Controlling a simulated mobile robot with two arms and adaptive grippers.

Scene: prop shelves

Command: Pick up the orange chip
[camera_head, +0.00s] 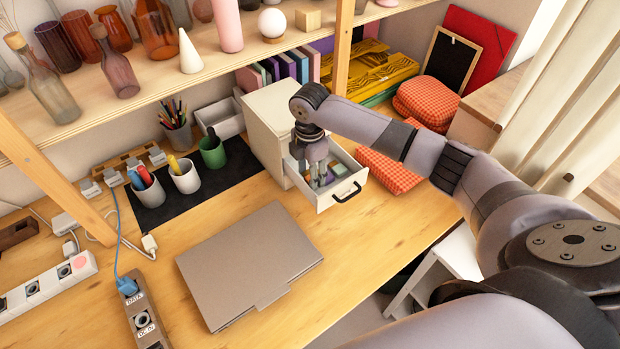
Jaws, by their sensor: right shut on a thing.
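My right gripper (321,180) points down into the open drawer (328,201) of a small white cabinet (268,126). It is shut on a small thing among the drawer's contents. The fingers and the drawer's walls hide most of what it grips, so I cannot make out its colour or shape. I cannot pick out the orange chip for certain in this view. Several small coloured pieces (340,171) lie in the drawer around the fingertips. My left gripper is not in view.
A grey closed laptop (250,266) lies on the desk in front. Pen cups (185,176) stand on a black mat left of the cabinet. Red checked cloths (390,172) lie right of the drawer. A shelf (225,65) with glassware runs above.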

